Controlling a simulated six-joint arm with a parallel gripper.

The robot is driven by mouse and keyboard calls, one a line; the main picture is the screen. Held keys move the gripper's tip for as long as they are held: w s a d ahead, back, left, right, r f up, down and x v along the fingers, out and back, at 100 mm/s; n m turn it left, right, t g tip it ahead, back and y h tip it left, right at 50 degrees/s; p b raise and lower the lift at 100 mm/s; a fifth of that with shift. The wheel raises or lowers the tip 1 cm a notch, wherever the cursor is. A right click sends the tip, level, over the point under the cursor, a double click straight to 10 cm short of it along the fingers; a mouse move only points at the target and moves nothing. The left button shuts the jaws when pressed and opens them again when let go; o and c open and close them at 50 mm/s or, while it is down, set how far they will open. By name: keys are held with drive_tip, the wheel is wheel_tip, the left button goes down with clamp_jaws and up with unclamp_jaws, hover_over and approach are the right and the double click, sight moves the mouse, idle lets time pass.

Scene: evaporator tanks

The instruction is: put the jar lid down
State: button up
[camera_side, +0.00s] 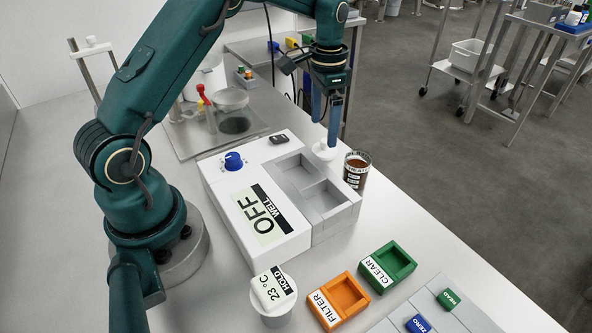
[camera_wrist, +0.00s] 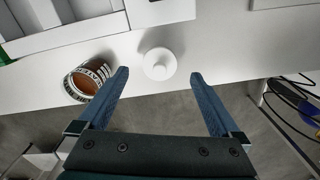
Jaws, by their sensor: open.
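The white round jar lid (camera_side: 323,151) with a small knob on top appears to lie on the bench, behind and left of the jar in the side view. In the wrist view the lid (camera_wrist: 158,64) lies between the fingertip lines, apart from both blue fingers. My gripper (camera_side: 325,132) is open and empty, pointing down just over the lid; its spread fingers show in the wrist view (camera_wrist: 159,74). The glass jar (camera_side: 356,172) of brown contents stands open beside the lid; the jar (camera_wrist: 88,78) is left of the fingers in the wrist view.
The grey and white well unit (camera_side: 258,205) with two empty compartments stands left of the jar. An orange FILTER tray (camera_side: 340,300) and a green CLEAR tray (camera_side: 388,267) are nearer the front. The bench edge runs close beside the jar and lid.

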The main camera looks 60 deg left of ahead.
sight(323, 141)
drive_tip(key=s+d+r+t, duration=0.1)
drive_tip(key=s+d+r, duration=0.2)
drive_tip(key=r, duration=0.9)
drive_tip(key=s+d+n+t, duration=0.1)
drive_tip(key=s+d+t, duration=0.1)
drive_tip(key=s, duration=0.6)
drive_tip(key=s+d+f+n+t, duration=0.1)
drive_tip(key=s+d+n+t, duration=0.1)
drive_tip(key=s+d, duration=0.3)
drive_tip(key=s, duration=0.4)
drive_tip(key=shift+s+d+f+t, duration=0.15)
drive_tip(key=shift+s+f+t, duration=0.05)
drive_tip(key=shift+f+t, duration=0.1)
